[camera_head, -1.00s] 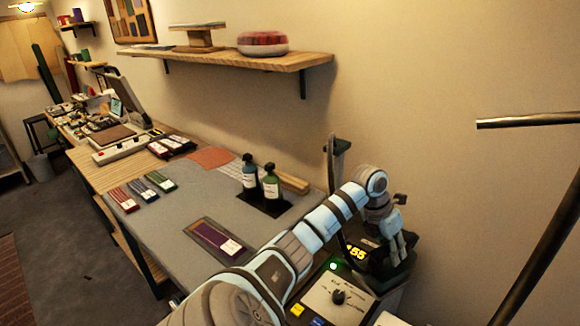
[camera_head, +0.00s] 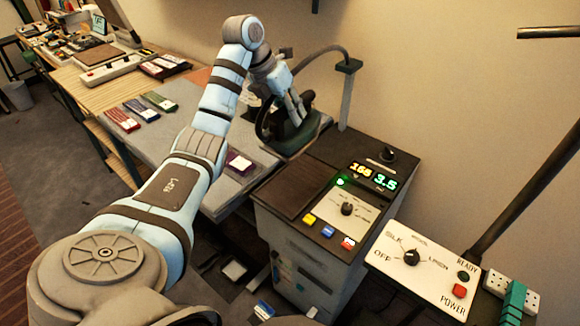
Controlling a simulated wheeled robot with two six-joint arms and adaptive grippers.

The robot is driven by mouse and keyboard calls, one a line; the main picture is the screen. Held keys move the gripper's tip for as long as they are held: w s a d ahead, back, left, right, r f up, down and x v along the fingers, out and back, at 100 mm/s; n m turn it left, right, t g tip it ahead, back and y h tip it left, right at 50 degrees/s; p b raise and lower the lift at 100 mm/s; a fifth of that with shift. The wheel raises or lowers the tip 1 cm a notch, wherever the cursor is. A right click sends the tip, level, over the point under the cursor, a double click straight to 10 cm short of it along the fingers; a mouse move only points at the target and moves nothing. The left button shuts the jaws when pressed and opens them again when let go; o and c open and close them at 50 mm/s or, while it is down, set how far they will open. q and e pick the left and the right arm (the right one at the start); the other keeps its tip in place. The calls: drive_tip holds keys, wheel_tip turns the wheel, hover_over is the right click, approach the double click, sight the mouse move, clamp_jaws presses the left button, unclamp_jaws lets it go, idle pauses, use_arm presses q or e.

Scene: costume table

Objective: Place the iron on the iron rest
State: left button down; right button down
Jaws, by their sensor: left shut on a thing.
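The iron (camera_head: 300,137) has a dark green body and a black looped handle at the far right end of the grey table. My left gripper (camera_head: 295,112) is shut on its handle from above. The fingers hide part of the handle. The iron looks roughly level; I cannot tell whether its sole touches a surface. A brown panel (camera_head: 300,187) on top of the control cabinet, in front of the iron, may be the iron rest, but I cannot tell for sure. My right gripper is not in view.
The control cabinet (camera_head: 330,262) has lit displays (camera_head: 372,174) and a knob. A bent cord post (camera_head: 346,90) stands behind the iron. A white switch panel (camera_head: 425,262) is at the right. Fabric swatches (camera_head: 150,104) lie on the table beyond my arm.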

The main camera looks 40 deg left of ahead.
use_arm(q)
drive_tip(key=shift+s+d+f+b, duration=0.3)
drive_tip(key=shift+f+b, duration=0.15)
drive_tip(key=f, duration=1.7)
drive_tip(key=shift+w+a+f+b, duration=0.2)
drive_tip(key=shift+w+f+b, duration=0.05)
drive_tip(key=shift+b, duration=0.05)
drive_tip(key=c, duration=1.8)
unclamp_jaws()
drive_tip(key=shift+s+f, duration=0.1)
drive_tip(key=shift+f, duration=0.05)
drive_tip(key=o, duration=0.5)
drive_tip(key=shift+d, duration=0.15)
drive_tip(key=shift+c, duration=0.2)
